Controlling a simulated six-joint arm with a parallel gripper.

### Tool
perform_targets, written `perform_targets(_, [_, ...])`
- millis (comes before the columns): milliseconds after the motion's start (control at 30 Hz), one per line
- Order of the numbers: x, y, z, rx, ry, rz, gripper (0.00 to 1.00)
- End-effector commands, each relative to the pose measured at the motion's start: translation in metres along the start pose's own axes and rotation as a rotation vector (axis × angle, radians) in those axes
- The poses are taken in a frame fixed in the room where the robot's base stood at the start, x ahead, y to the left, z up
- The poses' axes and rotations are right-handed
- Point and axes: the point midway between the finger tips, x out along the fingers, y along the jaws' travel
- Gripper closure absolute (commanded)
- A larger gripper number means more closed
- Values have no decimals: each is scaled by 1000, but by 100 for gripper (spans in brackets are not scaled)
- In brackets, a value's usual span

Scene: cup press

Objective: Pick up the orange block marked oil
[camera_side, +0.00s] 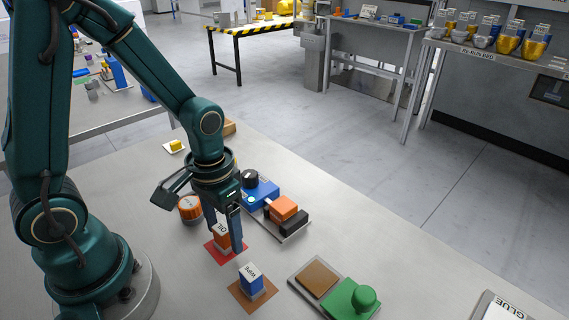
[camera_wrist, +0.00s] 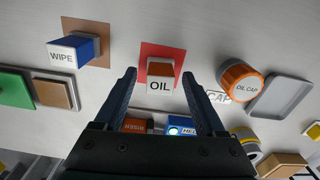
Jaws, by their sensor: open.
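The orange block marked OIL (camera_wrist: 159,83) stands on a red square mat (camera_wrist: 148,51), with its white OIL label facing the wrist camera. In the side view the block (camera_side: 221,240) is partly hidden by a finger, and the red mat (camera_side: 213,253) shows around its base. My gripper (camera_side: 225,232) points down at the block. In the wrist view my gripper (camera_wrist: 160,85) is open, with one finger on each side of the block and visible gaps between fingers and block.
A blue block marked WIPE (camera_side: 251,277) stands on a brown mat (camera_side: 240,295) nearby. An orange oil cap (camera_side: 190,207) sits left of my gripper. A blue device (camera_side: 262,193) and an orange-and-black press (camera_side: 284,208) stand behind. A green knobbed fixture (camera_side: 352,299) is at front right.

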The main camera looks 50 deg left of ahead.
Motion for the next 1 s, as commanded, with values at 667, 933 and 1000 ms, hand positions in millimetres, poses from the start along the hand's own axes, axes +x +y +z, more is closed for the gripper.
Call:
perform_targets(667, [2,0,0,0,1,0,100])
perform_targets(933, [-4,0,-1,0,3,0,100])
perform_targets(1000, [-9,0,-1,0,5,0,100])
